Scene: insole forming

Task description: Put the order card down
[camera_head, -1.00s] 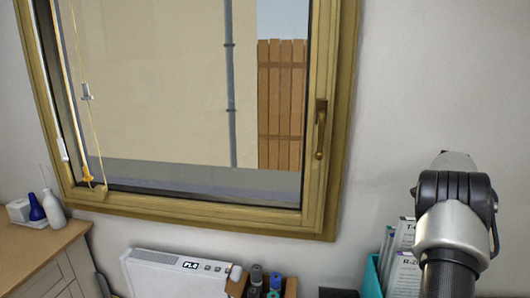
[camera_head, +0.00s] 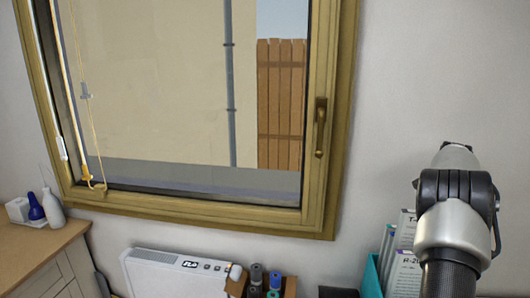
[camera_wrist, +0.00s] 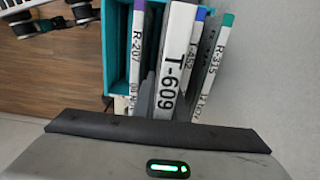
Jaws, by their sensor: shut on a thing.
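In the wrist view, a white order card marked T-609 (camera_wrist: 174,68) stands on edge between my two grey fingers. My gripper (camera_wrist: 165,100) is shut on it. The card is in front of a teal holder (camera_wrist: 117,55), and its far end overlaps the holder's opening. I cannot tell whether it touches the holder. Other cards beside it read R-207 (camera_wrist: 137,45), T-452 (camera_wrist: 197,40) and R-315 (camera_wrist: 213,55).
A white device with a display (camera_head: 175,272) and a wooden caddy of bottles (camera_head: 290,287) stand left of the holder in the head view. A wooden-framed window (camera_head: 335,130) is behind. A wood surface (camera_wrist: 55,75) lies left of the holder in the wrist view.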

